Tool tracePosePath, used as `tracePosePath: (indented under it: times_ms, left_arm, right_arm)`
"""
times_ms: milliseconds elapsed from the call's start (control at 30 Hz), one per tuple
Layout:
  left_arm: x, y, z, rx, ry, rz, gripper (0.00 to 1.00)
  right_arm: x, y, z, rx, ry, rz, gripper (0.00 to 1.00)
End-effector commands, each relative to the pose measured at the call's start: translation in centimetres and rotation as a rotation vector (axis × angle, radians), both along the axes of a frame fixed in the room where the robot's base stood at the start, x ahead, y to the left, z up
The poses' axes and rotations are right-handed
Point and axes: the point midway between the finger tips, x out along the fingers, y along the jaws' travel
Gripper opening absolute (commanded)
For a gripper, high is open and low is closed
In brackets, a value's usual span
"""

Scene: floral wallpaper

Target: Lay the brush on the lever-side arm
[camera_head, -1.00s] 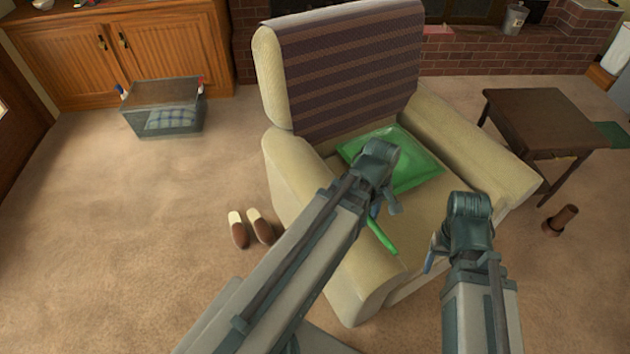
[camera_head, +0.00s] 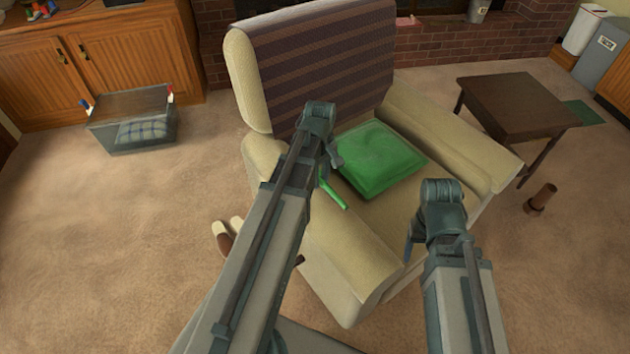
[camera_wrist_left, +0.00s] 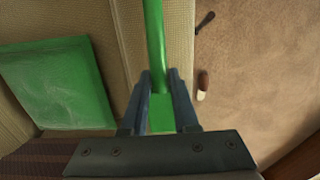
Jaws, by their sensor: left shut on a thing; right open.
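The green brush (camera_head: 333,195) is in my left gripper (camera_head: 327,168), which is shut on it. It hangs over the rear part of the armchair's left arm (camera_head: 350,250). In the left wrist view the brush (camera_wrist_left: 155,35) runs up between the fingers (camera_wrist_left: 158,90) above that arm; whether it touches the arm I cannot tell. A dark lever (camera_wrist_left: 205,21) sticks out on the outer side of this arm; it also shows in the head view (camera_head: 299,260). My right gripper (camera_head: 412,243) is open and empty, in front of the seat.
A green cushion (camera_head: 380,160) lies on the seat. Slippers (camera_head: 222,238) on the floor are partly hidden by my left arm. A crate (camera_head: 132,122) stands left, a dark side table (camera_head: 515,105) right, and a brown cup-like object (camera_head: 541,199) lies near it.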

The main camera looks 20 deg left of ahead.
Motion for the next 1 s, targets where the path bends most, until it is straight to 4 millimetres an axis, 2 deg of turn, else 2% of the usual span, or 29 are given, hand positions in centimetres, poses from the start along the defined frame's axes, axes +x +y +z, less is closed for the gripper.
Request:
tracePosePath:
  times_ms: [100, 233, 467, 800, 1000]
  left_arm:
    - [1.4, 1.7, -0.2, 0.000, 0.000, 0.001, 0.00]
    - [1.8, 2.5, -0.3, 0.000, 0.000, 0.000, 0.00]
    - [1.8, 2.6, -0.5, 0.000, 0.000, -0.001, 0.00]
    - [1.8, 2.6, -4.0, 0.000, 0.000, -0.001, 0.00]
    - [1.8, 2.6, -3.8, 0.000, 0.000, -0.001, 0.00]
  right_arm:
    - [0.0, 0.0, -0.2, 0.000, 0.000, 0.000, 0.64]
    - [0.0, 0.0, -0.3, 0.000, 0.000, 0.000, 0.64]
    - [0.0, 0.0, -0.5, 0.000, 0.000, 0.000, 0.64]
    - [0.0, 0.0, -4.0, 0.000, 0.000, 0.000, 0.64]
    - [0.0, 0.0, -3.8, 0.000, 0.000, 0.000, 0.64]
